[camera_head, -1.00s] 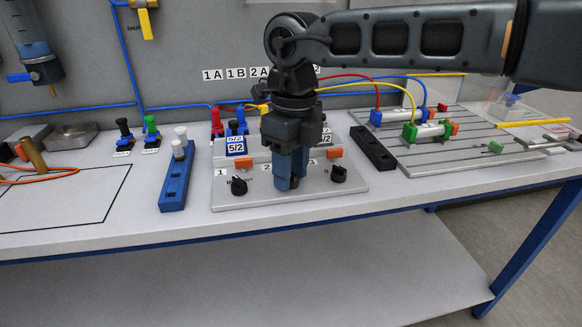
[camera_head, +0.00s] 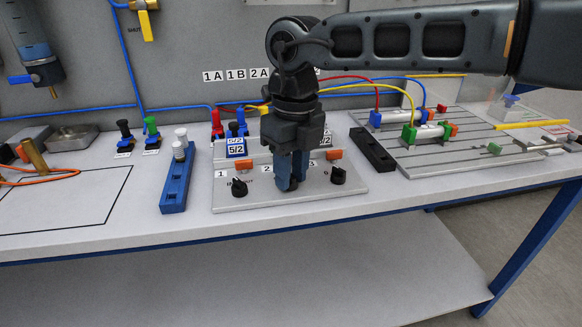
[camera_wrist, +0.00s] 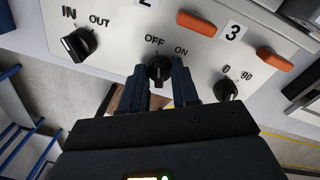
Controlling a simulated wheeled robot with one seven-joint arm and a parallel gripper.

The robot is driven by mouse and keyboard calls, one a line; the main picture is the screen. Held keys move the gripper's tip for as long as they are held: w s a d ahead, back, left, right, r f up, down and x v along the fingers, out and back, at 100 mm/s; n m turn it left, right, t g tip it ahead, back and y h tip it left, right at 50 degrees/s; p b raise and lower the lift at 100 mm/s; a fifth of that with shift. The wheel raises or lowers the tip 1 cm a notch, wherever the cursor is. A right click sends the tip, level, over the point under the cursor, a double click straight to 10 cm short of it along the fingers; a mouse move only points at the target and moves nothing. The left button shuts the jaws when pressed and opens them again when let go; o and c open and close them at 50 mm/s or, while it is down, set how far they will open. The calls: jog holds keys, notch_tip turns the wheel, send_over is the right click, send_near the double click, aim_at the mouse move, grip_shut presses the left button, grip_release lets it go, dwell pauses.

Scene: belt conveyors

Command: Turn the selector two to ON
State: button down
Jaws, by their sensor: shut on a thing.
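Selector two is the black knob (camera_wrist: 158,70) between the OFF and ON labels, under the number 2 on the grey panel (camera_head: 235,200). In the wrist view my gripper (camera_wrist: 159,80) has one blue finger on each side of the knob and is shut on it. The knob's pointer appears directed up between OFF and ON; its exact angle is hard to read. In the head view my gripper (camera_head: 290,187) points down at the middle of the panel, and its fingers hide most of this knob.
Orange blocks (camera_wrist: 197,23) sit above the knobs. A blue rail (camera_head: 175,182) lies left of the panel and a black block (camera_head: 372,149) right.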

aim_at(294, 180)
jog(key=m, duration=0.4)
jog(key=shift+r+m+p, duration=0.1)
jog(key=shift+m+p, duration=0.2)
jog(key=shift+p, duration=0.1)
jog(key=shift+m, duration=2.6)
jog(key=c, duration=0.8)
grip_release()
jog(key=shift+c, duration=0.2)
jog(key=shift+d+r, duration=0.15)
jog(key=shift+r, duration=1.75)
jog(key=shift+d+r, duration=0.1)
jog(key=shift+r, duration=1.8)
jog(key=shift+s, duration=0.1)
